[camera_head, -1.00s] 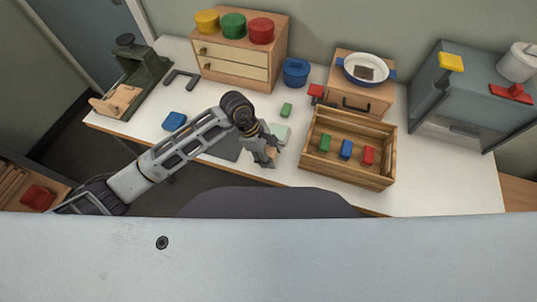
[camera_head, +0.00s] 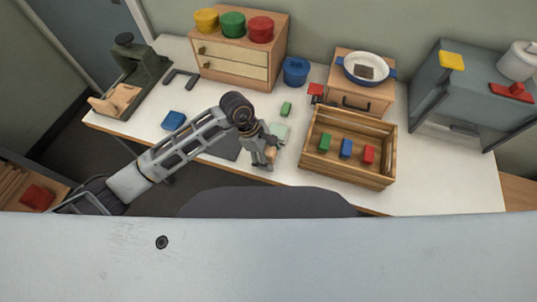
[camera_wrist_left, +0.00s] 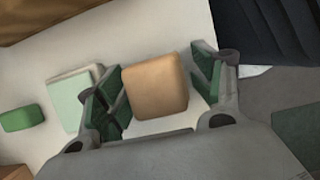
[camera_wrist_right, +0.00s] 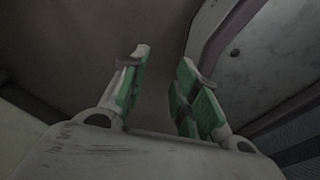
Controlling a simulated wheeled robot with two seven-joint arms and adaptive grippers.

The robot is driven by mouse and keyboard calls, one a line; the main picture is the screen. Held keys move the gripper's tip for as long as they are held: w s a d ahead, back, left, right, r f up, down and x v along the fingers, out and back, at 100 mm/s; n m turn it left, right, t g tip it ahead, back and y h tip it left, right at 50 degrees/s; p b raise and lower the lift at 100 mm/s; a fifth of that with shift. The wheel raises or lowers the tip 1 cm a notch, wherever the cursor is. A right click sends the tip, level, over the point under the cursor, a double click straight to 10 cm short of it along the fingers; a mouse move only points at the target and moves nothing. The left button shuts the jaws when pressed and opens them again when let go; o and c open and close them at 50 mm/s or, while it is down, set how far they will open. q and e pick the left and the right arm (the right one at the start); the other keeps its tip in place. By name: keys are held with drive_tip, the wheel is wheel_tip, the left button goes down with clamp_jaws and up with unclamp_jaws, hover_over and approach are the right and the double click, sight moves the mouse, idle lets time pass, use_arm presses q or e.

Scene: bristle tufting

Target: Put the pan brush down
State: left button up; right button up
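A tan, rounded wooden block (camera_head: 270,153), which I take for the pan brush, is at my left gripper near the table's front edge. No bristles show. In the left wrist view the block (camera_wrist_left: 155,90) lies between the two green-padded fingers of my left gripper (camera_wrist_left: 160,85). A gap shows between it and the right-hand finger; I cannot tell whether the left-hand pad touches it. The left gripper also shows in the head view (camera_head: 264,160). In the right wrist view my right gripper (camera_wrist_right: 160,85) is open and empty, away from the table.
A pale green pad (camera_head: 280,131) lies close beyond the left gripper, with a green block (camera_head: 286,108) behind it. A wooden crate (camera_head: 334,171) with small coloured blocks stands to the right.

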use_arm(q)
drive_tip(key=shift+r, duration=0.15)
use_arm(e)
drive_tip(key=shift+r, duration=0.2)
use_arm(q)
drive_tip(key=shift+r+p, duration=0.1)
drive_tip(key=shift+p, duration=0.2)
drive_tip(key=shift+r+p, duration=0.3)
drive_tip(key=shift+p, duration=0.2)
drive_tip(key=v, duration=0.3)
drive_tip(key=shift+w+a+b, duration=0.1)
drive_tip(key=shift+a+b, duration=0.15)
drive_tip(key=shift+b, duration=0.15)
drive_tip(key=v, duration=1)
drive_tip(key=shift+a+b, duration=0.35)
drive_tip(key=shift+b, duration=0.1)
use_arm(e)
drive_tip(key=shift+s+a+f, duration=0.15)
drive_tip(key=shift+s+f, duration=0.1)
drive_tip(key=shift+s, duration=0.2)
use_arm(q)
drive_tip(key=shift+w+r, duration=0.1)
use_arm(e)
drive_tip(key=shift+w, duration=0.25)
